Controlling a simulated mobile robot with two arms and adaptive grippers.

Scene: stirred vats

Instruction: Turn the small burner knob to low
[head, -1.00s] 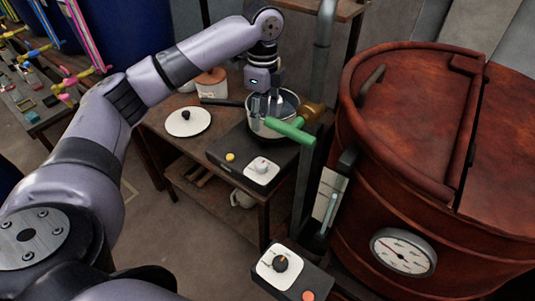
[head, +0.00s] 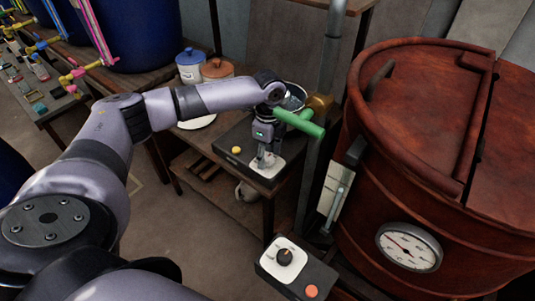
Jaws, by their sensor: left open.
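The small burner (head: 232,148) is a dark box on a wooden table, with a yellow button (head: 236,150) and a pale dial plate (head: 268,172) on its front. My left gripper (head: 265,165) points down right at this plate. It is open, with its fingers at the knob. The knob itself is hidden by the fingers, so I cannot tell its setting or whether they touch it. A metal pot (head: 293,96) on the burner is partly hidden behind my arm. My right gripper is not in view.
A green-handled valve (head: 299,122) and an upright pipe stand just right of my left gripper. A big red-brown vat (head: 400,140) with a gauge (head: 409,246) fills the right. Another control box with a black knob (head: 284,255) is in front. Two lidded jars (head: 190,66) stand behind.

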